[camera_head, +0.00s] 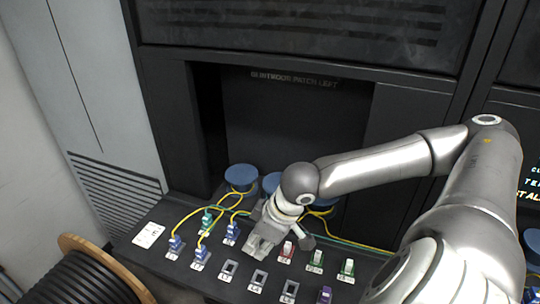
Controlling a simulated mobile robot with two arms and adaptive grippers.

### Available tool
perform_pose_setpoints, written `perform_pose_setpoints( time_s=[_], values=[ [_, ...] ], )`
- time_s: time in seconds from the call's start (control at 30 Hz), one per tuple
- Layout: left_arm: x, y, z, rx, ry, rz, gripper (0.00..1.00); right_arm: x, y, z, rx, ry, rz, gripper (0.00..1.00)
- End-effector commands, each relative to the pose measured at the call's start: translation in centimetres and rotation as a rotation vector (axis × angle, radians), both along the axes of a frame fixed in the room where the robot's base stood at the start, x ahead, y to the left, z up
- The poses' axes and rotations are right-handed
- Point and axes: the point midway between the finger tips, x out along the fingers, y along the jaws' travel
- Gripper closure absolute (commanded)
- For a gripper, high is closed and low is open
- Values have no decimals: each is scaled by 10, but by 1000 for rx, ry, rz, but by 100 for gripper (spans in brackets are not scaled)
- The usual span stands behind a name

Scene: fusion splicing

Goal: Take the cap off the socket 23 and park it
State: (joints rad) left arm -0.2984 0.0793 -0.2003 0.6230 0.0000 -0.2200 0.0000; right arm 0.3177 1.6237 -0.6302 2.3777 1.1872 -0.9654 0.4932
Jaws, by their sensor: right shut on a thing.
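The socket under the fingers is hidden too, so I cannot tell whether the cap is still seated. The socket labels are too small to read, so I cannot tell which is 23. Three sockets in the front row (229,268) (258,279) (290,290) look like open grey frames. My left gripper is not in view.
Yellow fibre cables (190,215) loop from the left connectors to blue round spools (241,176) at the back. A purple one (325,295) is at the front. A black cable drum (85,280) fills the lower left.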

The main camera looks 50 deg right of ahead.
Motion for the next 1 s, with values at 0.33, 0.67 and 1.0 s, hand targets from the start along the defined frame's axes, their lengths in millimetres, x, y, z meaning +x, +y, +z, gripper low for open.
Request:
perform_pose_setpoints(
  time_s=[0.33, 0.67, 1.0],
  values=[
    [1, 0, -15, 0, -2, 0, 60, 30, 16, -14, 4, -4, 0, 90],
    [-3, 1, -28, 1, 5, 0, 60, 58, 29, -27, 3, -3, -1, 90],
    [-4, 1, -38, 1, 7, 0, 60, 66, 33, -54, -1, 4, -1, 90]
  ],
)
